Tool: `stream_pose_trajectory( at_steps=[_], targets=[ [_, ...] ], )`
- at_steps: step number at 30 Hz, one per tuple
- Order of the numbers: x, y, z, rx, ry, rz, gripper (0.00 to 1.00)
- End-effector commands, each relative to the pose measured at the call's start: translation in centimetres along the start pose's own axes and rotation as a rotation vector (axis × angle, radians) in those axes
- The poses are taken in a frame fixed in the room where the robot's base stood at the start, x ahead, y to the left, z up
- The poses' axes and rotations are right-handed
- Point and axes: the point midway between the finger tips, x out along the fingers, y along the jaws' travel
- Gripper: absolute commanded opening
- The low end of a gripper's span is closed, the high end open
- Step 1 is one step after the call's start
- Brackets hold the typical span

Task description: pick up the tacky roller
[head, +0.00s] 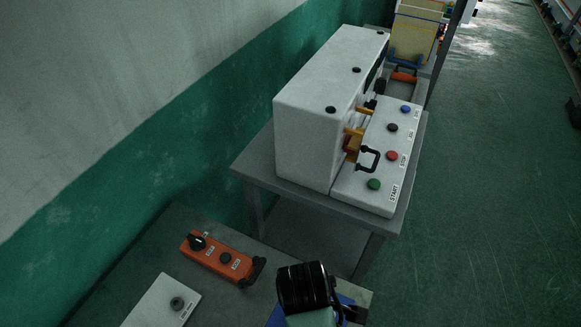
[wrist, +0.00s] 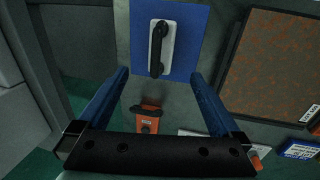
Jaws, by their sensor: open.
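My gripper (wrist: 160,76) is open, its two blue fingers apart with nothing held between them. Ahead of the fingertips in the wrist view, a white rectangular piece (wrist: 170,52) with a long black handle (wrist: 157,40) lies on a blue mat (wrist: 190,22). I cannot tell for sure whether it is the tacky roller; no roller barrel shows clearly. The handle runs roughly lengthwise in the picture, between the lines of the fingers. In the head view my arm hides this piece, and only parts of the blue mat (head: 277,317) show.
An orange control box (head: 222,260) lies on the grey table, with a white switch box (head: 163,303) beside it. A white machine (head: 325,110) with a button panel (head: 380,165) stands beyond. In the wrist view a dark-framed, brown speckled panel (wrist: 282,68) lies right of the mat.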

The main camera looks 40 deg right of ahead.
Motion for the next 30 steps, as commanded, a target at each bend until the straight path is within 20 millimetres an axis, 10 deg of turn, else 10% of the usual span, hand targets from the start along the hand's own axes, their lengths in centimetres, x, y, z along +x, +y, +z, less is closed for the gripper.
stream_pose_trajectory(
  at_steps=[30],
  targets=[
    [11.2, -0.3, -0.1, 0.002, -0.001, -0.002, 1.0]
  ],
)
